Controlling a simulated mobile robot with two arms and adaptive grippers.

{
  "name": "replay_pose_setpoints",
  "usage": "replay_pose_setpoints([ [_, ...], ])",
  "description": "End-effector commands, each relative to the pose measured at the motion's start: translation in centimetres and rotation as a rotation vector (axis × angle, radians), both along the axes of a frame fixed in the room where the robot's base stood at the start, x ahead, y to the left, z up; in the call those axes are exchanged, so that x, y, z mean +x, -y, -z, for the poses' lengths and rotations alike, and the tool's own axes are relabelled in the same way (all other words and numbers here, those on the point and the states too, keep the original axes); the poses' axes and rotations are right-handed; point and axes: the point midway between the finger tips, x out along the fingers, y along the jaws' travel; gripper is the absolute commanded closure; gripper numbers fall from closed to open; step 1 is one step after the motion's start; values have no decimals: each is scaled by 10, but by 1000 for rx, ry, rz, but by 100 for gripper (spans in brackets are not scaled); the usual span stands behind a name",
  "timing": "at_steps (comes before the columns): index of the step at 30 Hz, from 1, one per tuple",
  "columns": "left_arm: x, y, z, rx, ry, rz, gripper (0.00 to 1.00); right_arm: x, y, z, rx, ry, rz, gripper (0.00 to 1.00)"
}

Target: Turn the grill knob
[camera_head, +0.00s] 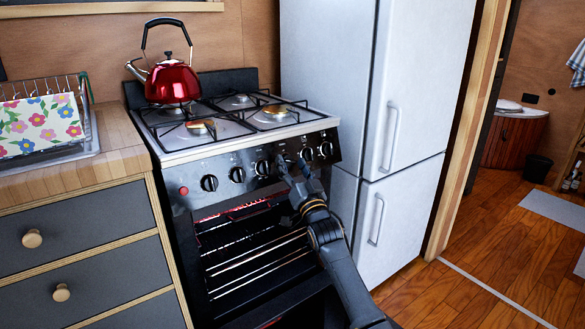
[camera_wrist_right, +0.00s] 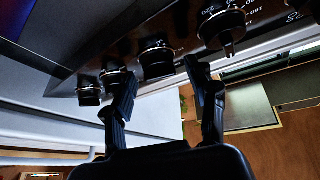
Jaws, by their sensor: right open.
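The stove's front panel (camera_head: 222,176) carries a row of black knobs. My right gripper (camera_head: 293,166) is open in front of the right part of this row. In the right wrist view the open fingers (camera_wrist_right: 160,82) point at the panel, with one black knob (camera_wrist_right: 155,57) between and just beyond the fingertips. I cannot tell whether they touch it. A larger knob with numbers around it (camera_wrist_right: 222,24) lies to the right there, and smaller knobs (camera_wrist_right: 88,92) lie to the left. No label clearly identifies the grill knob. My left gripper is not in view.
A red kettle (camera_head: 173,82) stands on the rear left of the hob. Below the panel, the oven's wire racks (camera_head: 258,262) show, with a red glow above. A white fridge (camera_head: 345,100) stands close on the right, and a wooden counter (camera_head: 118,135) on the left.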

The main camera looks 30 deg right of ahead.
Motion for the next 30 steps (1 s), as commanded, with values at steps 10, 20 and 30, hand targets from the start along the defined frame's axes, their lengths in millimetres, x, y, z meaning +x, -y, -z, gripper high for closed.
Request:
replay_pose_setpoints([
  [10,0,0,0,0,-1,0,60,0,0,0,0,0,0,73],
  [20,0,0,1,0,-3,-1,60,0,1,0,-12,0,-3,97],
  [30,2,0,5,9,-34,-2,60,0,4,1,-161,18,-50,97],
])
